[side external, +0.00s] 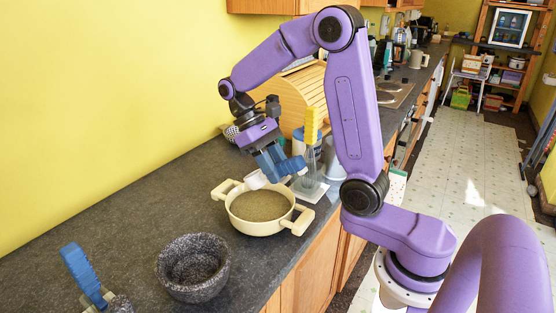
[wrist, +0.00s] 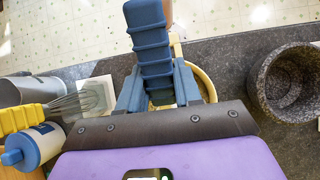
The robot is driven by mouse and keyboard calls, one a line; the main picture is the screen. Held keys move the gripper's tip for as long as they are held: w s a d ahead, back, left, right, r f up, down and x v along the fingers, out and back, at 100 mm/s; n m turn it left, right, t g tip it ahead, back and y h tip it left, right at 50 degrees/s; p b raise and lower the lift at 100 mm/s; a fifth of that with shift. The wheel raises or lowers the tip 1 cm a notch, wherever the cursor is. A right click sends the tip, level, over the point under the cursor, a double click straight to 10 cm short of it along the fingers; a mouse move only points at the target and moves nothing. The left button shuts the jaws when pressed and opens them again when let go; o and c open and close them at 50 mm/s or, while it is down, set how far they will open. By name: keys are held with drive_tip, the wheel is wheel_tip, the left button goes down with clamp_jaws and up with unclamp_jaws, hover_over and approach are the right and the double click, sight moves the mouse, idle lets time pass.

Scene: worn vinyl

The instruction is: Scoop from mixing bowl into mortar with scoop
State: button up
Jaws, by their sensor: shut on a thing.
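My gripper (side external: 271,163) is shut on the ridged blue handle of the scoop (side external: 291,166). The handle also shows between the fingers (wrist: 158,90) in the wrist view. The scoop's pale head (side external: 256,181) is just above the back left rim of the mixing bowl; its contents cannot be seen. The mixing bowl (side external: 262,228) is cream with two handles and holds brown grainy material (side external: 260,205). In the wrist view the gripper and scoop mostly hide it; some rim (wrist: 206,82) shows. The speckled grey mortar (side external: 193,285) stands front left of the bowl and looks empty.
A yellow-handled whisk (side external: 311,124) stands behind the bowl, near a blue-capped white bottle (wrist: 34,148) and a metal cylinder (wrist: 32,88). A wooden bread box (side external: 293,97) is farther back. A ridged blue object (side external: 80,272) stands front left. The counter left of the bowl is clear.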

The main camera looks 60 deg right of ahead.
drive_tip(key=shift+w+f+g, duration=0.25)
drive_tip(key=shift+f+g, duration=0.35)
drive_tip(key=shift+f, duration=4.05)
drive_tip(key=shift+r, duration=0.95)
drive_tip(key=s+r+t, duration=0.1)
drive_tip(key=t, duration=0.1)
drive_tip(key=r+t, duration=0.2)
drive_tip(key=t, duration=0.1)
drive_tip(key=s+r+t, duration=0.1)
drive_tip(key=t, duration=0.2)
drive_tip(key=shift+s+r, duration=0.3)
drive_tip(key=shift+s, duration=0.05)
